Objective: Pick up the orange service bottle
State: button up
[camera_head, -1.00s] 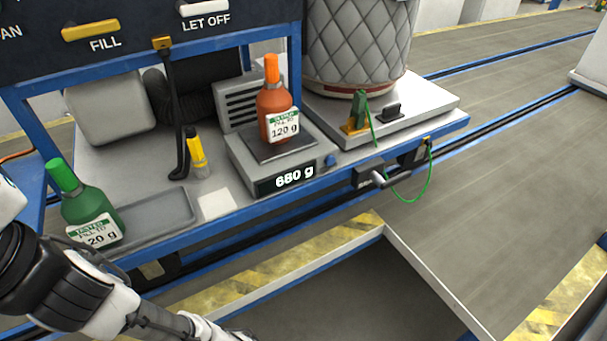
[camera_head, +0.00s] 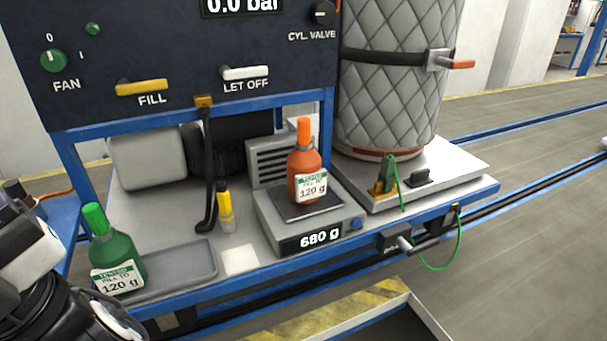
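The orange service bottle (camera_head: 304,176) stands upright on the pan of the scale (camera_head: 310,238), which reads 680 g. Its label reads 120 g. A green bottle (camera_head: 115,258) with a similar label stands at the left end of the bench, by a grey tray (camera_head: 175,268). Part of my arm shows at the lower left, left of the green bottle and well away from the orange bottle. I cannot make out my gripper's fingertips in this view. Nothing touches the orange bottle except the scale.
A quilted cylinder (camera_head: 392,85) stands behind right on a white platform (camera_head: 455,165). The panel (camera_head: 180,60) with FILL and LET OFF levers overhangs the bench's back. The bench front is open.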

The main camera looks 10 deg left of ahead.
aim_at(306, 181)
jog(key=i+l+u, duration=0.2)
jog(key=i, duration=0.3)
jog(key=i+l+u, duration=0.2)
jog(key=i, duration=0.3)
jog(key=l, duration=0.1)
